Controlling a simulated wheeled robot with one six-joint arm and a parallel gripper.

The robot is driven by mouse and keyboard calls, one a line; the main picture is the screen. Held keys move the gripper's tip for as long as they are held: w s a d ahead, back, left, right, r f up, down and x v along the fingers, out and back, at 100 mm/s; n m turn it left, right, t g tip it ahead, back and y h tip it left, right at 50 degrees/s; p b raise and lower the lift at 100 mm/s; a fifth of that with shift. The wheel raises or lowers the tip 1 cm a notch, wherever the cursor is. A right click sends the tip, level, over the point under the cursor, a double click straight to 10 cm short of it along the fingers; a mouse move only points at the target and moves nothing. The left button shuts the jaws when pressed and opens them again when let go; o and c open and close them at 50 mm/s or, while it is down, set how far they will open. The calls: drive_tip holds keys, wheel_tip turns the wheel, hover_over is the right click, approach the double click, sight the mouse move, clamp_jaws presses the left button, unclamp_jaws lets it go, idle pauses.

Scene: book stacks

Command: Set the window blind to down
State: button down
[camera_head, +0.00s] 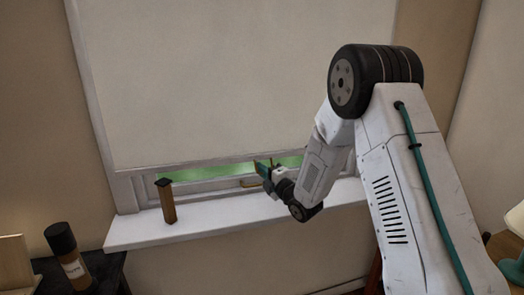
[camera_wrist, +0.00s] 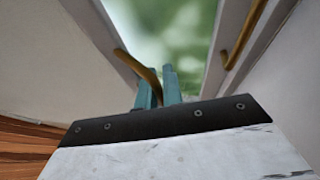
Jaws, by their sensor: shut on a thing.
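The window blind (camera_head: 200,80) is a cream sheet that covers most of the window. Its lower edge hangs a little above the sill, and a narrow strip of green shows beneath it. In the wrist view the blind (camera_wrist: 50,60) fills the left side, with a curved brass pull (camera_wrist: 140,65) at its edge. My gripper (camera_head: 262,170) is at the blind's lower edge, right of the middle. Its teal fingers (camera_wrist: 168,86) are shut on the brass pull, whose end lies between them.
A second brass handle (camera_wrist: 243,35) sits on the window frame, close to my fingers. A brown post-like object with a dark top (camera_head: 167,201) stands on the white sill (camera_head: 210,222). A dark bottle (camera_head: 68,255) stands on a black table at lower left.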

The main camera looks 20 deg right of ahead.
wheel_tip(320, 180, down, 4)
drive_tip(key=shift+r, duration=0.2)
drive_tip(key=c, duration=1.8)
unclamp_jaws()
drive_tip(key=shift+v, duration=3.9)
drive_tip(key=shift+o, duration=0.2)
